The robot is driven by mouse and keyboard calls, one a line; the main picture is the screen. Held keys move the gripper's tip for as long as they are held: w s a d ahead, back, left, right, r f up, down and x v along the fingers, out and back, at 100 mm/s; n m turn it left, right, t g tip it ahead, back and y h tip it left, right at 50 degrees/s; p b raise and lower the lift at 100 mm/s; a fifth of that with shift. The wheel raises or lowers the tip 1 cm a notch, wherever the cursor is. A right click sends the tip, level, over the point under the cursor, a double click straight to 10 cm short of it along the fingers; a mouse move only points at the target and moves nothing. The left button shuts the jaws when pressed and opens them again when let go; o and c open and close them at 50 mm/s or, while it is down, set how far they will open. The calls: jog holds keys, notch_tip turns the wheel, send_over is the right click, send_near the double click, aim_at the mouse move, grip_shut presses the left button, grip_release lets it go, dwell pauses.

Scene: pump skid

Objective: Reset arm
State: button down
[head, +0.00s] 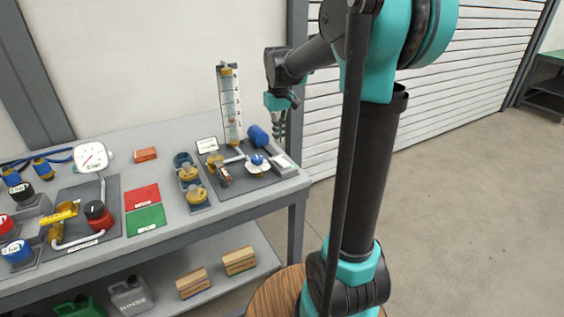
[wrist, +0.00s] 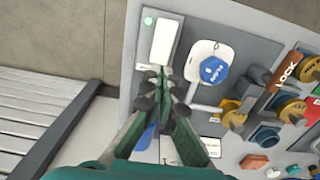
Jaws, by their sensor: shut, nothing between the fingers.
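My gripper (head: 280,125) hangs from my bent arm, fingers down, over the right end of the bench in the head view. In the wrist view my gripper (wrist: 160,76) shows its two green fingers converging at dark pads. The fingers are shut with nothing between them. Below the fingers is a grey panel with a white block (wrist: 166,42) and a blue knob (wrist: 213,69) on a white plate. The blue knob also shows in the head view (head: 257,159), to the left of my gripper and apart from it.
The bench (head: 285,196) carries a flow tube (head: 230,105), a blue cylinder (head: 258,136), a gauge (head: 91,157), a red mat (head: 142,196) and a green mat (head: 146,219). Boxes and jugs stand on the lower shelf. The floor (head: 460,190) at right is clear.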

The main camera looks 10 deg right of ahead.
jog(key=shift+r, duration=0.15)
jog(key=s+d+f+m+t, duration=0.1)
jog(key=s+d+f+t, duration=0.1)
jog(key=s+f, duration=0.6)
jog(key=s+d+f+m+t, duration=0.2)
jog(key=s+f, duration=0.6)
jog(key=s, duration=0.6)
jog(key=shift+m, duration=0.3)
jog(key=shift+f, duration=0.1)
